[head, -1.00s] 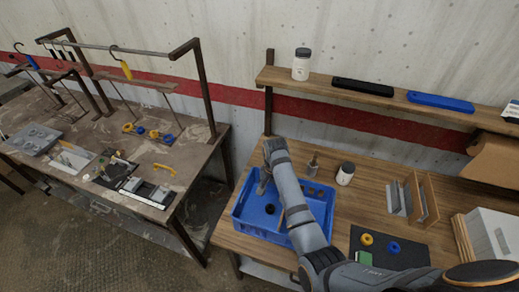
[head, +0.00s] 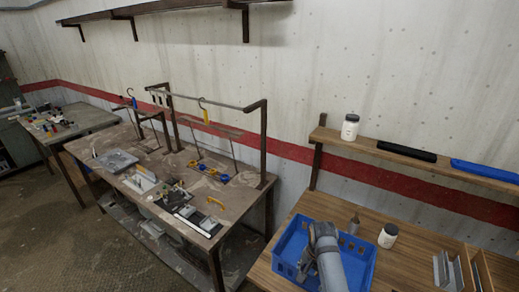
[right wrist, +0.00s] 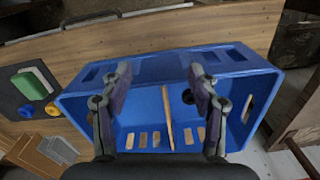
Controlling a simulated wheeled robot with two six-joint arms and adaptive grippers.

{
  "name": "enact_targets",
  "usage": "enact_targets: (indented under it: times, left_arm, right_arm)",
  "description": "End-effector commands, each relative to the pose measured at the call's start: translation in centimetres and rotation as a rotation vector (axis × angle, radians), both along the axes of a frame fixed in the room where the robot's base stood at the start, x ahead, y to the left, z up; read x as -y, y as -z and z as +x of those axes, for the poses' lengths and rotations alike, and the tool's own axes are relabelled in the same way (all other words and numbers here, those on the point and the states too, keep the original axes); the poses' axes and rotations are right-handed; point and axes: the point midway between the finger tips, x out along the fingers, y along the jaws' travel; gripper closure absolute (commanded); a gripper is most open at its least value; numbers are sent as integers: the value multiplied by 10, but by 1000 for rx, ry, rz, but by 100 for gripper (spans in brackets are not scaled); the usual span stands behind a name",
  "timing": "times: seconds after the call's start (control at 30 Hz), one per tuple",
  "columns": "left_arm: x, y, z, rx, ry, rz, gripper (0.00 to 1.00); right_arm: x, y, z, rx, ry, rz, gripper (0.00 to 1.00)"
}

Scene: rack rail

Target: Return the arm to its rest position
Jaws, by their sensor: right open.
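My right arm comes up from the bottom of the head view, and its wrist end is over the blue bin (head: 288,248). Inside the bin are a thin wooden strip (right wrist: 168,118) and a small dark round piece (right wrist: 188,97). My left gripper is not in view.
A shelf (head: 410,156) holds another jar (head: 349,127). A green piece (right wrist: 31,86) lies on a dark mat (right wrist: 17,108). A metal rack frame (head: 266,140) stands on the left table.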

Motion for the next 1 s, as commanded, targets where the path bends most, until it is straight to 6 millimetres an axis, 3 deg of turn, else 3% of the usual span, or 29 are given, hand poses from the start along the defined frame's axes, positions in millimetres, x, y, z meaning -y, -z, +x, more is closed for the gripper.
enact_targets:
  times: [0.03, 0.13, 0.5, 0.77, 1.0]
  left_arm:
    - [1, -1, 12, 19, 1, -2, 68]
    - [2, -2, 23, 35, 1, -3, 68]
    - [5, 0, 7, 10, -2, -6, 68]
    - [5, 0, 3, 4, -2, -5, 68]
    - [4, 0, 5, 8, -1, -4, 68]
  right_arm:
    - [4, 2, -5, 6, -12, -3, 39]
    - [13, 6, -16, 22, -44, -10, 39]
    - [52, 10, -80, 111, -263, -67, 39]
    - [71, -8, -133, 176, -480, -129, 39]
    - [75, -36, -175, 227, -683, -180, 39]
